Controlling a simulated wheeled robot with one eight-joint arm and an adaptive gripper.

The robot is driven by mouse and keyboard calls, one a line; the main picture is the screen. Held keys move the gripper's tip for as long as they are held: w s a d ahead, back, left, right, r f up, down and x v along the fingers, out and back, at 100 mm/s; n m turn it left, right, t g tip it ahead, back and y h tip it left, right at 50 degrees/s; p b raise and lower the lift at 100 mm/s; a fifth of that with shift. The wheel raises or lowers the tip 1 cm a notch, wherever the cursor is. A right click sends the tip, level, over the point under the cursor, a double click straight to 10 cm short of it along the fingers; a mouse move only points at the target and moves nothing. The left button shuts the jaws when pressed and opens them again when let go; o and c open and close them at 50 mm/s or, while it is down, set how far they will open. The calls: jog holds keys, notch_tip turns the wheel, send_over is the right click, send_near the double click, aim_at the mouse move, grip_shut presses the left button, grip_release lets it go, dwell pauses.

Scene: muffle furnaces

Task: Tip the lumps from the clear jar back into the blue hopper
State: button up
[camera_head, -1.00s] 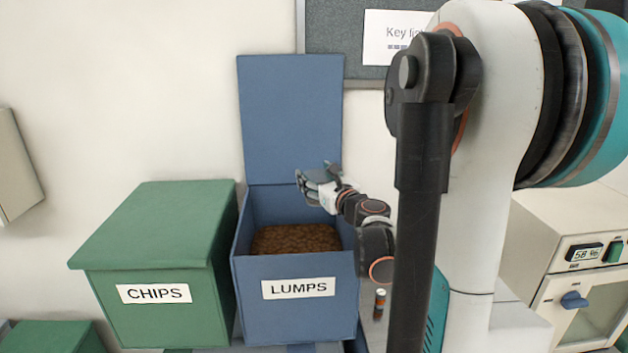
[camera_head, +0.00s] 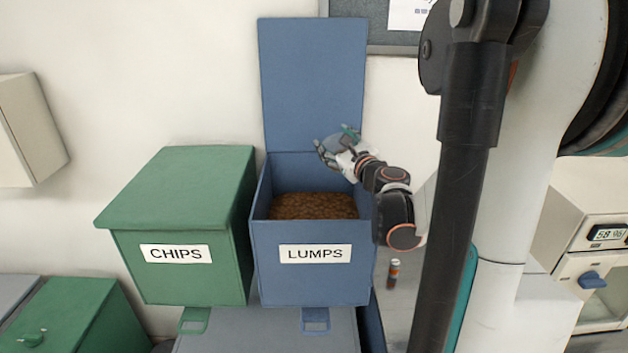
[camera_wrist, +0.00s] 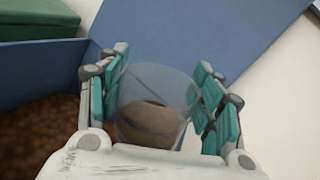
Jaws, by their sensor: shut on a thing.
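The blue hopper (camera_head: 290,277), labelled LUMPS, stands with its lid (camera_head: 313,85) raised against the wall. Brown lumps (camera_head: 312,206) lie inside it, and they also show at the left of the wrist view (camera_wrist: 40,125). My gripper (camera_head: 338,146) is above the hopper's back right part, in front of the lid. In the wrist view my gripper (camera_wrist: 160,98) is shut on the clear jar (camera_wrist: 158,82), with a green-padded finger on each side. Brown material (camera_wrist: 148,124) shows in the jar; single lumps are hard to make out. The jar is barely visible in the head view.
A closed green bin (camera_head: 178,270) labelled CHIPS stands directly left of the hopper. A small orange-and-dark cylinder (camera_head: 393,274) stands to the hopper's right. A furnace with a display (camera_head: 606,233) is at the far right. A wall box (camera_head: 25,130) hangs at left.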

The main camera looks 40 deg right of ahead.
jog(key=shift+a+n, duration=0.1)
jog(key=shift+n, duration=0.5)
jog(key=shift+a+n, duration=0.15)
jog(key=shift+n, duration=0.55)
jog(key=shift+w+a+n+b, duration=0.15)
jog(key=shift+n+b, duration=0.15)
jog(key=shift+n, duration=0.4)
jog(key=shift+f, duration=0.1)
jog(key=shift+a+f+n, duration=0.1)
jog(key=shift+a+n, duration=0.1)
jog(key=shift+n, duration=0.4)
jog(key=shift+a+f+n+b, duration=0.2)
jog(key=shift+n+b, duration=0.2)
jog(key=shift+n, duration=0.3)
